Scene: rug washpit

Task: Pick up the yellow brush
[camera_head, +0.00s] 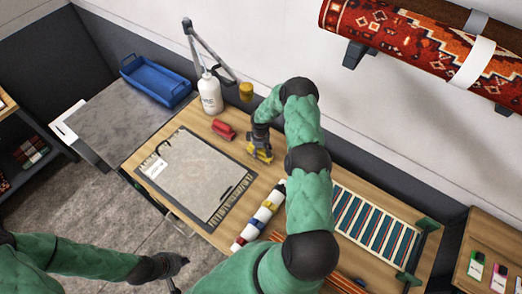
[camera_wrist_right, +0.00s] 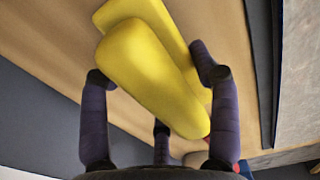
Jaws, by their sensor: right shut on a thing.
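The yellow brush (camera_head: 264,156) is at the back middle of the wooden table, largely covered by my right gripper (camera_head: 260,146). In the right wrist view, the yellow brush (camera_wrist_right: 150,65) fills the space between the dark fingers of my right gripper (camera_wrist_right: 157,80), which is shut on it. Wood shows close behind the brush; I cannot tell whether it touches the table. My left gripper (camera_head: 178,270) is low at the left, in front of the table over the grey floor. Its fingers are too small to judge.
A small fringed rug (camera_head: 196,170) lies left of the brush. A blue tray (camera_head: 156,79) is at the far left.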

